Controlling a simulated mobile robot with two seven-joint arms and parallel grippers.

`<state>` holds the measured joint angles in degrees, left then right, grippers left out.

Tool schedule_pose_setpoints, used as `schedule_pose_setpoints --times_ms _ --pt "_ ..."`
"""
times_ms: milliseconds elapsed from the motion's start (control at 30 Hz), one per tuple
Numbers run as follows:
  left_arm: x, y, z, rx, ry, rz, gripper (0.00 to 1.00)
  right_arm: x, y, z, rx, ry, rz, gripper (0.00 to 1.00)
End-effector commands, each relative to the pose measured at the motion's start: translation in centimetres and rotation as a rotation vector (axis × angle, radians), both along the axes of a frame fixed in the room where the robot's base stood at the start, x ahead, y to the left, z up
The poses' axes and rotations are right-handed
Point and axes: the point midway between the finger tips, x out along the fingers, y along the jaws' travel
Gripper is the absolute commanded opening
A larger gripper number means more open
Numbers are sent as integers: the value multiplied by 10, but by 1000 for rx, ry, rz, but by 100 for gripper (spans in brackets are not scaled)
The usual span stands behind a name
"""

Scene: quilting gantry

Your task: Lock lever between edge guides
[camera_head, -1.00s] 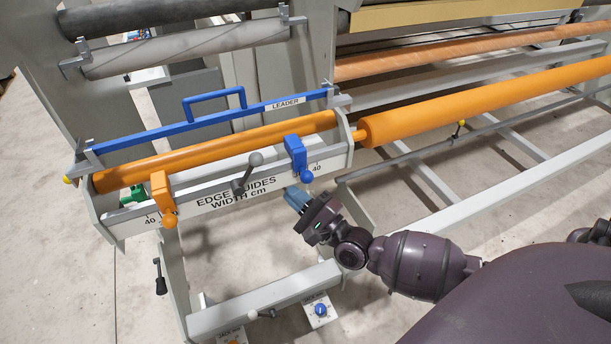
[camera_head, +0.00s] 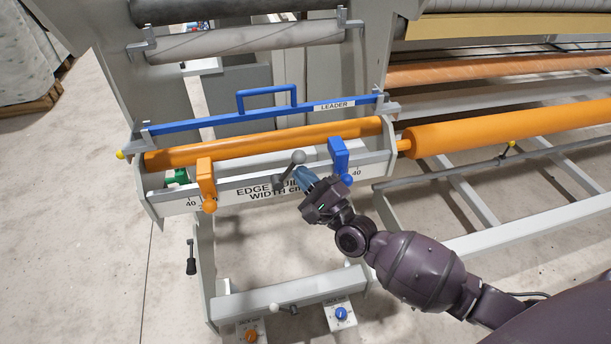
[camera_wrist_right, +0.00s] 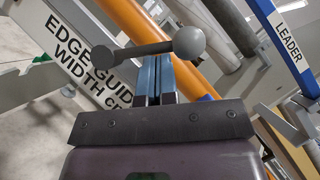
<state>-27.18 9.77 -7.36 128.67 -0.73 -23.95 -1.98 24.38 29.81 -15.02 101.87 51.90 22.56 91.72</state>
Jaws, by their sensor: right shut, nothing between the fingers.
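The lock lever (camera_head: 287,173) is a dark grey handle with a round ball knob. It tilts up and to the right on the white front rail, between the orange edge guide (camera_head: 206,180) and the blue edge guide (camera_head: 338,160). My right gripper (camera_head: 303,176) has its blue fingers shut and empty, close beside the lever just below the knob. In the right wrist view, the lever (camera_wrist_right: 146,50) crosses just beyond the tips of the fingers (camera_wrist_right: 153,75). I cannot tell whether they touch it. My left gripper is out of view.
The rail (camera_head: 235,193) carries the width scale label, partly hidden by my gripper. An orange roller (camera_head: 260,143) and a blue leader bar (camera_head: 215,125) run behind it. A longer orange roller (camera_head: 500,130) extends right. Open floor lies in front and left.

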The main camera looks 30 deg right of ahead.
Motion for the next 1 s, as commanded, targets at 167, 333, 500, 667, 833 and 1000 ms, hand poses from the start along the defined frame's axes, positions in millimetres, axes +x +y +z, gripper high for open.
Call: schedule_pose_setpoints --times_ms 167,333,500,667,833,1000 --pt "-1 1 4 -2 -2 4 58 0 0 3 -15 1 -1 0" --pt "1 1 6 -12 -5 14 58 1 2 6 -51 9 0 0" --pt "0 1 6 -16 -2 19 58 1 2 7 -73 14 0 0" --pt "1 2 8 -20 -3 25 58 1 3 8 -99 21 1 0" --pt "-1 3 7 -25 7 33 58 1 4 11 -131 27 -1 0" --pt "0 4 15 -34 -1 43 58 2 7 17 -185 36 0 0"
